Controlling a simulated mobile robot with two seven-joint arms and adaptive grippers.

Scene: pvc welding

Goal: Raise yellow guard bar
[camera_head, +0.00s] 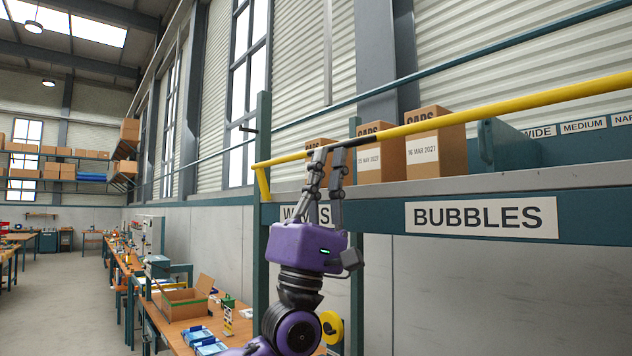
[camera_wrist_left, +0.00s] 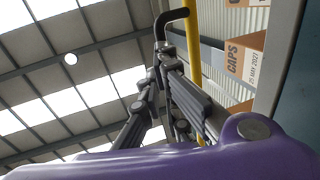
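The yellow guard bar (camera_head: 440,122) runs along the front of the upper shelf, rising to the right, with a bent end (camera_head: 263,183) by the green post. My purple left gripper (camera_head: 329,153) is up at the bar near that end, fingers pointing up. In the left wrist view the bar (camera_wrist_left: 193,45) passes just right of the fingers. A dark bent piece (camera_wrist_left: 172,19) at the fingertips reaches toward the bar; I cannot tell if it is part of the gripper. Whether the fingers touch the bar or are closed is unclear. My right gripper is not in view.
Cardboard boxes (camera_head: 436,150) stand on the shelf behind the bar. The shelf front (camera_head: 590,212) carries a BUBBLES label (camera_head: 481,217). A teal rail (camera_head: 460,62) runs above. A workbench (camera_head: 177,335) with an open carton (camera_head: 186,298) is below left.

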